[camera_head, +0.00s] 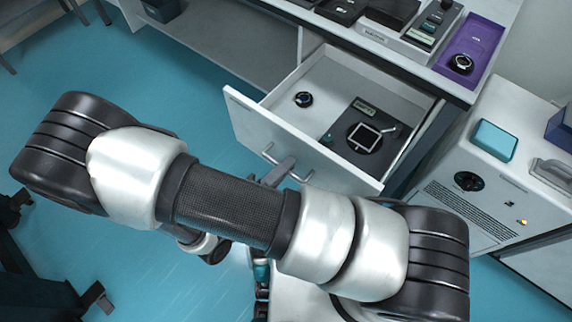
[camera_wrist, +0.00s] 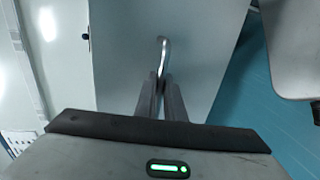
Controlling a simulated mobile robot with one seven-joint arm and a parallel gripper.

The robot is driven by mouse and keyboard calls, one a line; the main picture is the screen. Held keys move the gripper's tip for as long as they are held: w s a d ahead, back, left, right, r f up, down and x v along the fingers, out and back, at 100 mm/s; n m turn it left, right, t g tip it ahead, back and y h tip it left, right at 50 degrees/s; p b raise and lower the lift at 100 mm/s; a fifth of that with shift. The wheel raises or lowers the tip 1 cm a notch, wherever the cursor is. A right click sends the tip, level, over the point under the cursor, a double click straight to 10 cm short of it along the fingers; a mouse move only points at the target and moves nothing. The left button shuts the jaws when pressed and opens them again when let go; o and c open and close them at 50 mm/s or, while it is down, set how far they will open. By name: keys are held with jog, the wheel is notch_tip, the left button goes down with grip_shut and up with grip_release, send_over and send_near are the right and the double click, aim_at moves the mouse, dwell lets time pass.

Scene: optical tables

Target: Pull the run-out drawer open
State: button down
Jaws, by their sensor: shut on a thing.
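The white drawer (camera_head: 303,141) stands well out from under the bench in the head view, with its inside showing. Its metal bar handle (camera_head: 268,154) is on the front panel, partly behind my arm. In the wrist view the handle (camera_wrist: 162,50) runs between my fingers, and the drawer front (camera_wrist: 205,45) fills the middle. My gripper (camera_wrist: 161,82) is shut on the handle. In the head view only a part of my gripper (camera_head: 279,172) shows at the handle. Inside the drawer lie a small round black item (camera_head: 303,99) and a dark tray with a square frame (camera_head: 365,138).
The bench top (camera_head: 408,62) above bears several dark boxes and a purple tray (camera_head: 470,50). A white cabinet unit (camera_head: 470,215) with a teal box (camera_head: 494,140) on it stands close at the right of the drawer. Blue floor (camera_head: 160,75) is clear at the left.

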jog(key=c, duration=2.1)
grip_release()
jog(key=p+v, duration=0.2)
jog(key=v, duration=1.5)
jog(key=shift+s+a, duration=0.1)
jog(key=shift+s, duration=0.1)
